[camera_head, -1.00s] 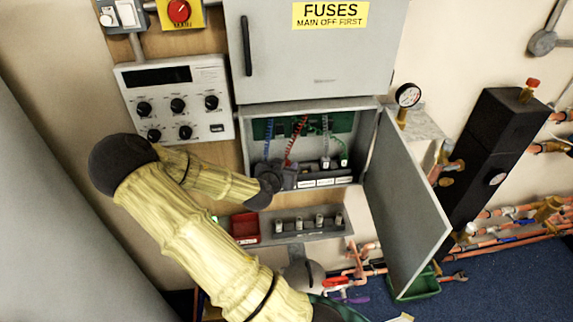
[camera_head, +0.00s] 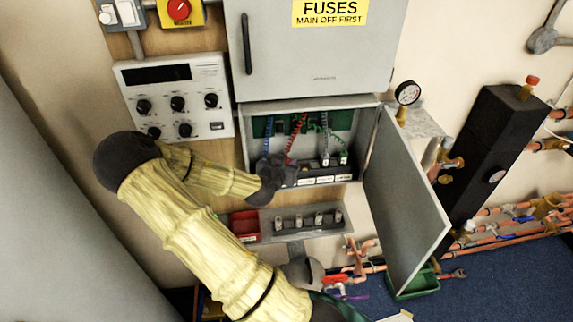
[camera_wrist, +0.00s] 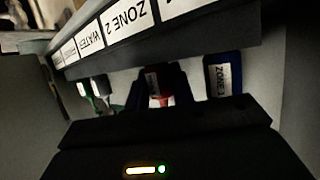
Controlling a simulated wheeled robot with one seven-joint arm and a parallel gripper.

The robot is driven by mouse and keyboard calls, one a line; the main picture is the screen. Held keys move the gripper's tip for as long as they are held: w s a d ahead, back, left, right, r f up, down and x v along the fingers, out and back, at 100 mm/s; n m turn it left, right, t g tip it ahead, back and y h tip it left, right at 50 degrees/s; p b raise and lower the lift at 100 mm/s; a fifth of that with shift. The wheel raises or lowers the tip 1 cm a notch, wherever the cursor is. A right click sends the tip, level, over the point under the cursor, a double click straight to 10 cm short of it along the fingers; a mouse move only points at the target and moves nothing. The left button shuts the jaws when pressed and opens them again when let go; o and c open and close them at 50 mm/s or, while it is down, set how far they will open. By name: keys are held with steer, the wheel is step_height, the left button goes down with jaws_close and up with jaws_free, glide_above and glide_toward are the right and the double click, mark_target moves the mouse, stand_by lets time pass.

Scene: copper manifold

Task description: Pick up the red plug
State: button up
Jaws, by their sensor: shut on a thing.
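The red plug (camera_wrist: 159,99) shows in the wrist view as a small red body with a pale label, between the dark fingers of my gripper (camera_wrist: 160,82). The fingers are shut on it and hide much of it. In the head view my gripper (camera_head: 285,172) is at the lower left of the open box (camera_head: 352,106), and a red coiled cord (camera_head: 297,138) runs down to it. The plug itself is hidden there. I cannot tell whether the plug is still seated.
A blue plug (camera_wrist: 223,74) is close on the right in the wrist view; green (camera_wrist: 83,89) and grey (camera_wrist: 102,86) plugs are on the left. A labelled strip (camera_wrist: 128,30) runs above. The open box door (camera_head: 403,195), a socket shelf (camera_head: 270,233) and a red tray (camera_head: 245,225) are nearby.

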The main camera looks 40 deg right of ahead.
steer(key=shift+r, duration=0.1)
steer(key=shift+r, duration=0.5)
steer(key=shift+r+b, duration=0.45)
steer(key=shift+r, duration=0.5)
steer(key=s+a+b, duration=0.4)
steer(key=a+b, duration=0.3)
steer(key=b, duration=0.1)
steer(key=s+a+b, duration=0.5)
steer(key=a+b, duration=0.3)
steer(key=shift+a+r, duration=0.2)
steer(key=shift+a, duration=0.1)
steer(key=shift+s, duration=0.1)
